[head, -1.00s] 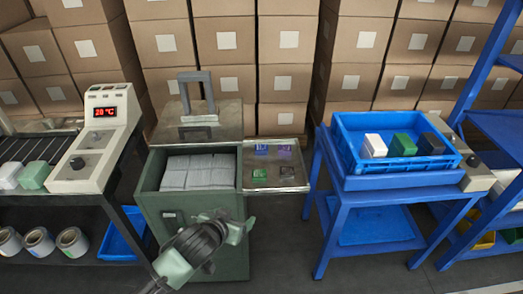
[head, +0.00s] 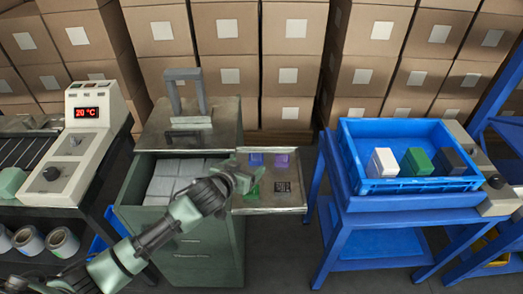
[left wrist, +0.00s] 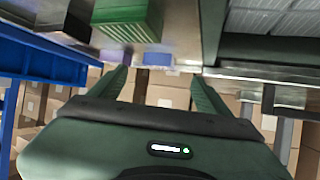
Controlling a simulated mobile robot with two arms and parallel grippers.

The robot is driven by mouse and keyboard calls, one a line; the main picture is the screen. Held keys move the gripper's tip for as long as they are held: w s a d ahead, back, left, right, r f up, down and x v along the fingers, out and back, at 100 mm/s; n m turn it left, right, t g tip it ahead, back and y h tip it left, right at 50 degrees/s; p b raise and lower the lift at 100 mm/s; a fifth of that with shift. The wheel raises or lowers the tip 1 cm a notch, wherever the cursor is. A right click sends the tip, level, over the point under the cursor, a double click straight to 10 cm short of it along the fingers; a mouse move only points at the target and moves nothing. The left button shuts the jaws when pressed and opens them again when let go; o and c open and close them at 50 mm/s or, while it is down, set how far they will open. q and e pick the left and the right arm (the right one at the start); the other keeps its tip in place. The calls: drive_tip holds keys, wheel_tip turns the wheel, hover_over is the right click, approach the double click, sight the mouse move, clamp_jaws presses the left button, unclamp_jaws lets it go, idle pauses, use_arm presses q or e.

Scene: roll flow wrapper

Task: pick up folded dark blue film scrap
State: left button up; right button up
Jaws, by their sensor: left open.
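A small blue piece (head: 256,160), which appears to be the dark blue film scrap, lies at the back left of the shallow metal tray (head: 262,209). In the left wrist view it shows as a dark blue shape (left wrist: 157,59) beyond the fingers; its folds are too small to tell. My left gripper (head: 246,172) is open and empty over the tray's left side, close in front of the blue piece. In the left wrist view its two fingers (left wrist: 160,84) are spread apart. My right gripper is not in view.
The tray also holds a purple piece (head: 281,160), a green piece (head: 253,190), partly hidden by my gripper, and a dark patterned piece (head: 283,187). A green cabinet (head: 200,262) with an open drawer of grey packs stands left. A blue crate (head: 420,186) stands right.

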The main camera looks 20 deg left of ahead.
sight(255, 158)
use_arm(q)
drive_tip(key=x, duration=0.2)
drive_tip(key=shift+w, duration=0.35)
drive_tip(key=shift+w+d, duration=0.1)
drive_tip(key=shift+w, duration=0.05)
drive_tip(key=x, duration=0.3)
drive_tip(key=shift+w+f, duration=0.15)
drive_tip(key=shift+w, duration=0.15)
drive_tip(key=shift+w+d+f, duration=0.1)
drive_tip(key=shift+w+f, duration=0.15)
drive_tip(key=shift+w, duration=0.15)
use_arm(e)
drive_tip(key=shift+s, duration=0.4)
use_arm(q)
drive_tip(key=c, duration=1.6)
